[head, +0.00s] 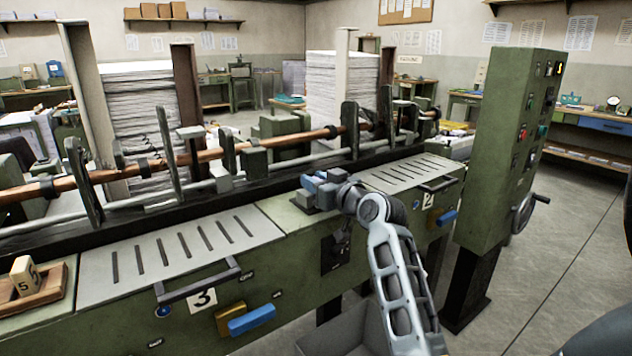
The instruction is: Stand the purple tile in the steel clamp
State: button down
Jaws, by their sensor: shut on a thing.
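My arm comes in from the lower right and bends over the front edge of the green machine. No purple tile can be picked out.
Slotted plates (185,252) and (405,176) flank the fixture, each with a bar handle. A wooden tray (42,302) with a block numbered 5 is at far left. A green control cabinet (510,150) stands at right. A grey bin (345,335) is below my arm.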

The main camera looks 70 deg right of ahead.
jog(key=shift+f, duration=0.2)
jog(key=c, duration=0.8)
grip_release()
jog(key=shift+r, duration=0.1)
jog(key=shift+r, duration=0.15)
jog(key=b+v, duration=0.1)
jog(key=v, duration=1.1)
